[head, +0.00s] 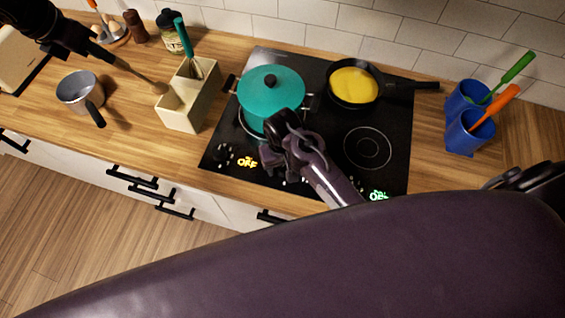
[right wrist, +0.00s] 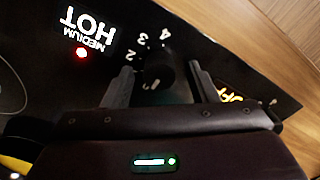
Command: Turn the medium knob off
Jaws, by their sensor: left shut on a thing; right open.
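The medium knob (right wrist: 155,72) is a dark dial with white numbers around it on the black cooktop (head: 395,150). In the right wrist view, a label beside it reads MEDIUM HOT (right wrist: 87,30), upside down, with a red light lit. My right gripper (right wrist: 162,80) is open, with one finger on each side of this knob; I cannot tell whether they touch it. In the head view my right gripper (head: 276,158) is over the cooktop's front and hides the knob. My left gripper (head: 95,50) is shut on a wooden spoon (head: 140,75) at the upper left.
A teal pot (head: 270,95) stands just behind my right gripper. A pan (head: 385,85) with yellow food is at the back right. An orange OFF display (head: 247,162) and a green display (head: 378,195) are on the cooktop front. Blue cups (head: 465,135) stand to the right.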

